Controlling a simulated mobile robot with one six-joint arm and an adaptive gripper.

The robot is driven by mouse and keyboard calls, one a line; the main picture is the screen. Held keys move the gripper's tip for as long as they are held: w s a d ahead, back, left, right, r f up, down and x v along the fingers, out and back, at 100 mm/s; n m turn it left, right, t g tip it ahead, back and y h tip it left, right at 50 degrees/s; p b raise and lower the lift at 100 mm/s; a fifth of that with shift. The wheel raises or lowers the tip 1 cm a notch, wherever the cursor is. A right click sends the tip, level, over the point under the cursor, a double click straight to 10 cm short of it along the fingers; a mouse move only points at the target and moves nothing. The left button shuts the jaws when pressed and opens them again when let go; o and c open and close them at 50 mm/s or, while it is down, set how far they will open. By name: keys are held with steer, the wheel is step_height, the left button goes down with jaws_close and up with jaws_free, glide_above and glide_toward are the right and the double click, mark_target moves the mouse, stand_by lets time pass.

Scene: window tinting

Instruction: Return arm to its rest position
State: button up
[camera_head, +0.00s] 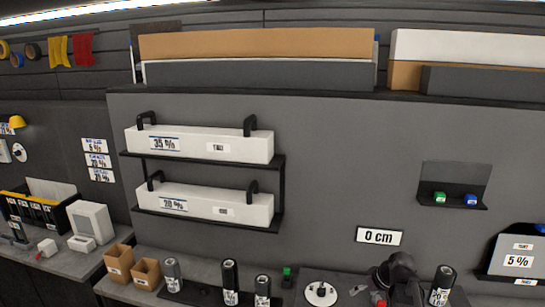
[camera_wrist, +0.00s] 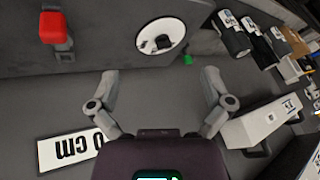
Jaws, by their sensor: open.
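My gripper (camera_wrist: 160,88) shows in the wrist view with its two grey fingers spread wide apart. Nothing is between the fingers. Part of my arm (camera_head: 398,275) shows low in the head view, in front of the counter and right of the middle. The fingers cannot be made out clearly there. In the wrist view the "0 cm" sign (camera_wrist: 70,150) appears upside down beside the left finger. In the head view this sign (camera_head: 380,237) is on the grey wall panel above my arm.
A white disc (camera_head: 321,293), black-and-grey canisters (camera_head: 230,280) and open cardboard boxes (camera_head: 118,262) stand on the counter. A shelf rack with white boxes (camera_head: 198,143) juts from the panel. A small shelf (camera_head: 455,205) holds green and blue items.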

steer(key=s+a+f+m+g+h+b, duration=0.2)
steer(key=s+a+f+g+h+b, duration=0.1)
steer(key=s+a, duration=0.8)
step_height(320, 180, down, 3)
steer(key=shift+s+a+r+g+h, duration=0.15)
steer(key=shift+s+g+h, duration=0.2)
steer(key=shift+h, duration=0.35)
steer(key=shift+w, duration=0.1)
stand_by(0.7)
